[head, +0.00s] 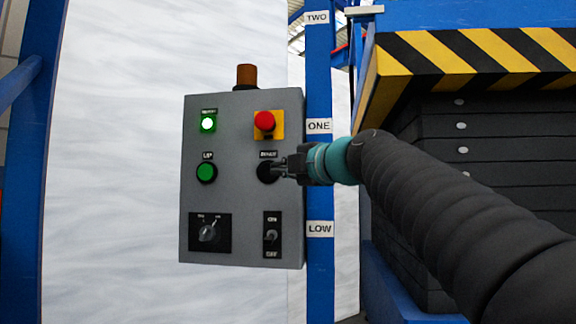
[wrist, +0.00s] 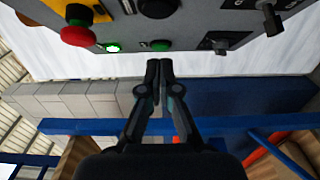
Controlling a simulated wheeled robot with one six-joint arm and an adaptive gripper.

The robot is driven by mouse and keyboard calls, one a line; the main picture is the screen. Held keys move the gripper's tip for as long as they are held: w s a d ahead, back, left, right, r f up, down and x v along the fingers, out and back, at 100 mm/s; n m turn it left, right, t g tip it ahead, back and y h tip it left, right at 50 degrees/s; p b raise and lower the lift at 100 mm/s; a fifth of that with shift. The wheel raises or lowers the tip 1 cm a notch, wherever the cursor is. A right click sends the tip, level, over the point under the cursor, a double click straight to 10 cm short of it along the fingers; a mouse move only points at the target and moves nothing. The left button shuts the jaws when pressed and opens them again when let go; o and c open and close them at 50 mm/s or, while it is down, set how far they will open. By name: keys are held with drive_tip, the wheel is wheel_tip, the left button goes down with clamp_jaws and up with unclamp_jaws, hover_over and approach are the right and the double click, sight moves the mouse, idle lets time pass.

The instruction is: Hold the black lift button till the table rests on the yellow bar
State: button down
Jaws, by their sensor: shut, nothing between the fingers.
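In the wrist view the closed fingertips (wrist: 158,64) lie below the black button (wrist: 158,7) in the picture, with a gap between; I see no contact. The lift table (head: 480,55), with its black-and-yellow striped edge, stands raised at right above black bellows. I cannot make out a separate yellow bar.
The panel also has a lit green lamp (head: 208,123), a red stop button (head: 264,121), a selector (head: 208,232) and an ON/OFF switch (head: 271,235). A blue post (head: 319,180) behind bears the labels TWO, ONE and LOW. The table's blue base (head: 392,285) is at lower right.

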sight(263, 172)
drive_tip(key=shift+w+a+p, duration=0.35)
drive_tip(key=shift+w+p, duration=0.05)
drive_tip(key=shift+w, duration=0.95)
drive_tip(key=shift+w+a+p, duration=0.4)
drive_tip(key=shift+w+p, duration=0.05)
drive_tip(key=shift+w, duration=0.95)
drive_tip(key=shift+w+a+p, duration=0.35)
drive_tip(key=shift+w+p, duration=0.05)
drive_tip(key=shift+w, duration=0.95)
